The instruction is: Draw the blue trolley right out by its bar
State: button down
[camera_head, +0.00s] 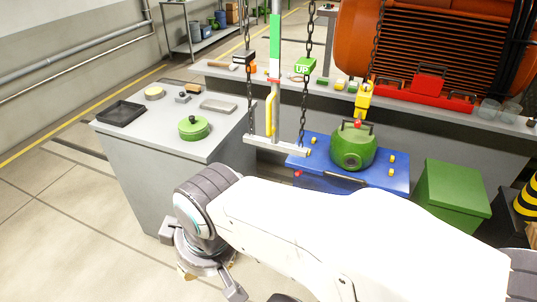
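The blue trolley (318,184) stands right of the grey cabinet, in front of the long bench. A round green vessel (352,146) with a dark handle sits on its flat top, among small yellow pegs. A grey horizontal bar (277,146) shows at the trolley's left edge, between two hanging chains; I cannot tell whether it is joined to the trolley. My gripper (200,262) is at the lower left, over the floor in front of the cabinet, apart from the trolley. Its fingers are spread, and I see nothing held. My white arm hides the trolley's lower front.
A green box (450,198) stands right of the trolley. A yellow hook (363,98) hangs above the vessel. The floor at left is clear.

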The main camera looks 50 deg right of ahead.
aim_at(388, 171)
jog(key=z, duration=2.35)
